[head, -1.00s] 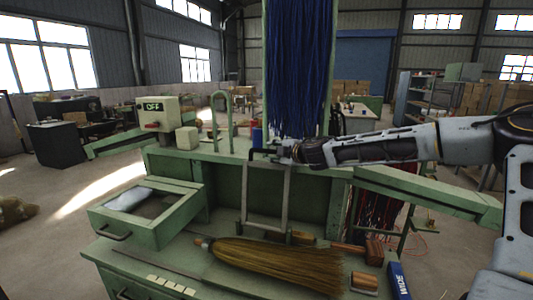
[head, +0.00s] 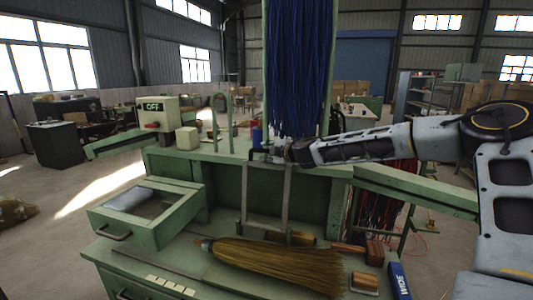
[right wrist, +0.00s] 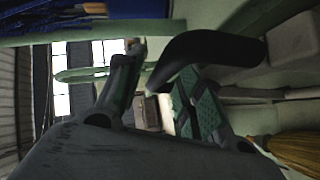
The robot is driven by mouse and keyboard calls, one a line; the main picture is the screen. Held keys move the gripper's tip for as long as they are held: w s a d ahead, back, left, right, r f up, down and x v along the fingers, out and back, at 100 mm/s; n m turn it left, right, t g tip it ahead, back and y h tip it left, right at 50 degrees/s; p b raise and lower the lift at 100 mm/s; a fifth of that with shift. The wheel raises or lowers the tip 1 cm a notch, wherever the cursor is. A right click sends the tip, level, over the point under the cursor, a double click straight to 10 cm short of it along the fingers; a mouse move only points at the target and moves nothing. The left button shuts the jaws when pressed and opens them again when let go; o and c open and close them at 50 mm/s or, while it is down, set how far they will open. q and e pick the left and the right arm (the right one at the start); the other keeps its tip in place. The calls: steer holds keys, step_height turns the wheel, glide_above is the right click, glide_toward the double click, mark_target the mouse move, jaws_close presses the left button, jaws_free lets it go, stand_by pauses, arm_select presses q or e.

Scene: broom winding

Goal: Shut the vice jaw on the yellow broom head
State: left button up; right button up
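The yellow straw broom (head: 275,262) lies on the green lower bench, its bristles toward the right; part of it also shows in the right wrist view (right wrist: 300,148). A grey upright frame (head: 287,200) stands behind it against the bench front. I cannot tell for sure which part is the vice jaw. My right gripper (head: 277,153) is at the top of this frame, beside a black handle, well above the broom. In the right wrist view its fingers are apart, with the curved black handle (right wrist: 212,48) reaching between or in front of them. My left gripper is out of view.
Blue bristle strands (head: 298,70) hang just above my right gripper. A green box with an OFF sign (head: 157,113) and an open drawer (head: 148,212) are at left. A wooden mallet (head: 372,249) and a blue-handled tool (head: 399,280) lie at right.

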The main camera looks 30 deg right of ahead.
steer(key=shift+x, duration=0.8)
jaws_close()
